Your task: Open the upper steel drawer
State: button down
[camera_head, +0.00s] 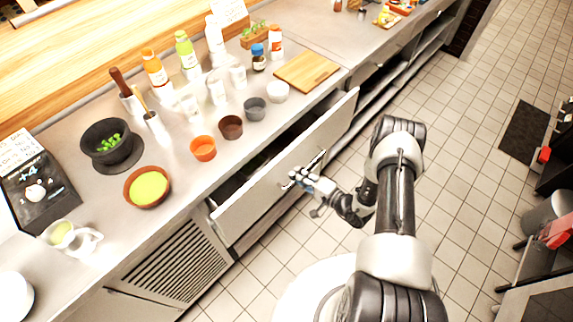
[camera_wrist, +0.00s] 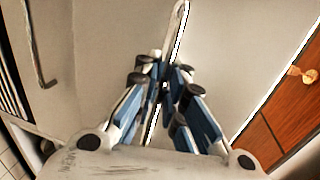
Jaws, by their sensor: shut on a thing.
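The upper steel drawer (camera_head: 262,188) stands partly pulled out from under the counter, with a dark gap showing behind its front. Its bar handle (camera_head: 317,160) runs along the front panel. My gripper (camera_head: 291,178) is at the handle's left part. In the wrist view my gripper (camera_wrist: 165,85) has its fingers closed around the handle bar (camera_wrist: 181,22), which runs up between them. The drawer front (camera_wrist: 222,60) fills much of that view. The drawer's inside is mostly hidden in shadow.
The counter (camera_head: 112,215) above holds a cutting board (camera_head: 307,71), small bowls, bottles and a green-filled bowl (camera_head: 147,187). A vented panel (camera_head: 172,268) is at lower left. The tiled floor (camera_head: 463,130) to the right is open, with a dark mat (camera_head: 527,131) farther off.

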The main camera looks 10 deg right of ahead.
jog(key=f+v, duration=0.2)
jog(key=v, duration=1.1)
jog(key=s+f+v, duration=0.1)
jog(key=f+v, duration=0.2)
jog(key=v, duration=1)
jog(key=shift+d+b, duration=0.35)
jog(key=shift+f, duration=0.1)
jog(key=c, duration=2)
grip_release()
jog(key=shift+o, duration=0.2)
jog(key=v, duration=1.2)
jog(key=shift+f, duration=0.1)
